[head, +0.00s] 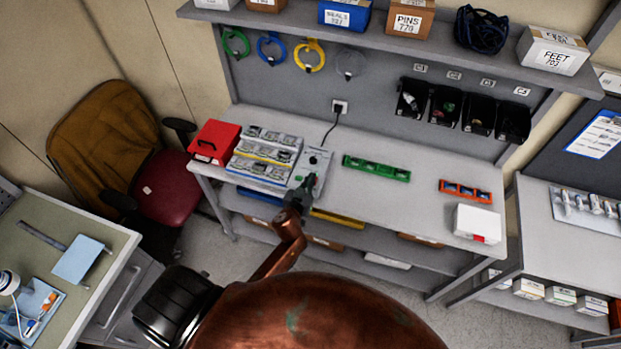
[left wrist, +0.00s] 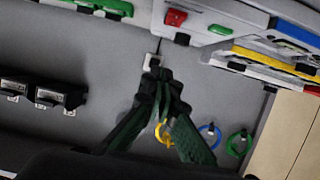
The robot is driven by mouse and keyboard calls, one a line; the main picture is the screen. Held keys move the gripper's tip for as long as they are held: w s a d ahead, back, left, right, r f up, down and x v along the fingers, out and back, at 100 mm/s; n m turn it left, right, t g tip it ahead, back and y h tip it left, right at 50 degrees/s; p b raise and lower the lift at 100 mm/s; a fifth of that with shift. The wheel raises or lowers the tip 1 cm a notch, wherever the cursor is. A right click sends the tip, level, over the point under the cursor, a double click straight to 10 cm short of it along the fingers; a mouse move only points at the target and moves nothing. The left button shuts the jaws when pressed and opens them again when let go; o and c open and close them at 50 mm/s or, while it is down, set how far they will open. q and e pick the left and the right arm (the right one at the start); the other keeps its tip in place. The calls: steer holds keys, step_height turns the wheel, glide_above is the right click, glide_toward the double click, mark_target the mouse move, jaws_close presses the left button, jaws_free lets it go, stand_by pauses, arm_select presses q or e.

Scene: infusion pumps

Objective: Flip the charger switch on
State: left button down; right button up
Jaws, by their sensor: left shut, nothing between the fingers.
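The charger (head: 318,160) is a light grey box on the workbench, with a black cord up to a wall outlet (head: 340,107). Its near end is partly hidden by my left gripper (head: 308,184), which is over its front edge. In the left wrist view, seen upside down, the charger (left wrist: 196,10) has a red switch (left wrist: 176,17) and a green oval part (left wrist: 219,30). My left gripper (left wrist: 157,74) is shut and empty there, its tips apart from the switch in the picture. I cannot tell the switch's position or any contact. My right gripper is out of view.
A rack of grey units (head: 265,156) and a red box (head: 214,142) stand left of the charger. A green tray (head: 376,168), an orange tray (head: 465,191) and a white box (head: 478,224) lie to the right. Black bins (head: 445,106) hang behind. Bench between is clear.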

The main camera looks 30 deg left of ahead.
arm_select(q)
steer(key=s+d+b, duration=0.1)
steer(key=s, duration=0.7)
steer(key=shift+s+d+b, duration=0.3)
steer(key=shift+s+d, duration=0.05)
steer(key=shift+s, duration=0.05)
steer(key=shift+r, duration=0.1)
